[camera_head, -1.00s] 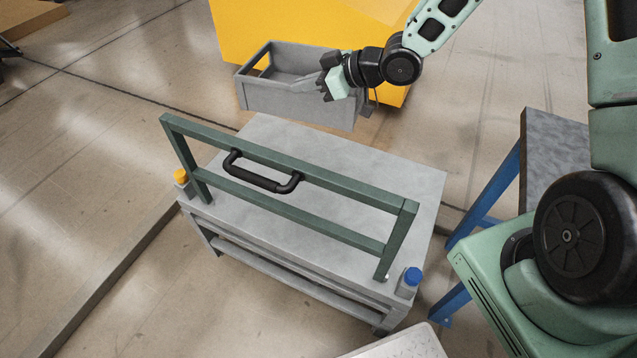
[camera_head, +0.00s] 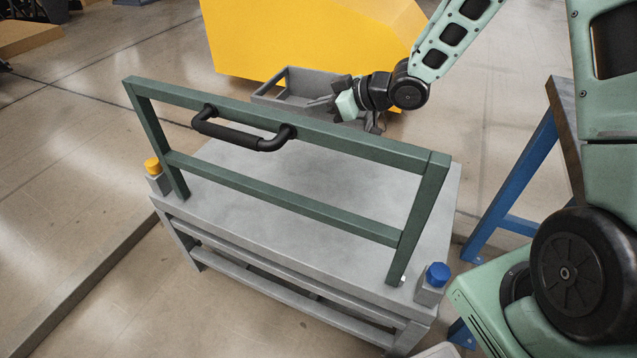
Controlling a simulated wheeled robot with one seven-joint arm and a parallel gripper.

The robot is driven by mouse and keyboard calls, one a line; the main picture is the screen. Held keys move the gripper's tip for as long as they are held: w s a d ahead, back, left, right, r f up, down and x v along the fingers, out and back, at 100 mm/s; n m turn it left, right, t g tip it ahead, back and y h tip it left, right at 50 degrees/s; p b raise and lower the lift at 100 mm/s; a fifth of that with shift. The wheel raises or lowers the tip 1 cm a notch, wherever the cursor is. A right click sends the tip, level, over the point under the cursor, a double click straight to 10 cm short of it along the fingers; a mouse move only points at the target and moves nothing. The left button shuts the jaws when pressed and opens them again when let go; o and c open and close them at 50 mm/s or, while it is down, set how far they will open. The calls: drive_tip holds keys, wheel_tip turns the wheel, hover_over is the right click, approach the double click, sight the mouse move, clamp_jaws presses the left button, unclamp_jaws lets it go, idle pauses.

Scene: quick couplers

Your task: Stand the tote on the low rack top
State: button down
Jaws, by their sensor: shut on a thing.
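The grey tote (camera_head: 297,88) is an open-topped box in the upper middle, beyond the rack. Its lower part is hidden behind the green frame and the rack. My gripper (camera_head: 345,104) is shut on the tote at its right side, where dark fingers with pale pads meet it. The low rack top (camera_head: 330,196) is a bare grey surface in the middle, nearer the camera than the tote. I cannot tell the tote's height over the floor.
A green frame (camera_head: 280,198) with a black handle (camera_head: 240,134) stands along the rack's near edge. A yellow-capped post (camera_head: 152,166) and a blue-capped post (camera_head: 437,275) flank it. A yellow block (camera_head: 310,40) stands behind. A blue-legged table (camera_head: 530,175) is at right.

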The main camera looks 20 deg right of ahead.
drive_tip(key=f+b, duration=0.3)
drive_tip(key=d+f+b, duration=0.1)
drive_tip(key=f+b, duration=0.2)
drive_tip(key=d+f+b, duration=0.1)
drive_tip(key=f+b, duration=0.2)
drive_tip(key=shift+w+d+f, duration=0.1)
drive_tip(key=shift+w+f, duration=0.05)
drive_tip(key=shift+w, duration=0.25)
wheel_tip(320, 180, down, 10)
drive_tip(key=b, duration=0.4)
drive_tip(key=shift+b, duration=0.3)
drive_tip(key=c, duration=2)
unclamp_jaws()
drive_tip(key=shift+f, duration=0.15)
drive_tip(key=o, duration=0.4)
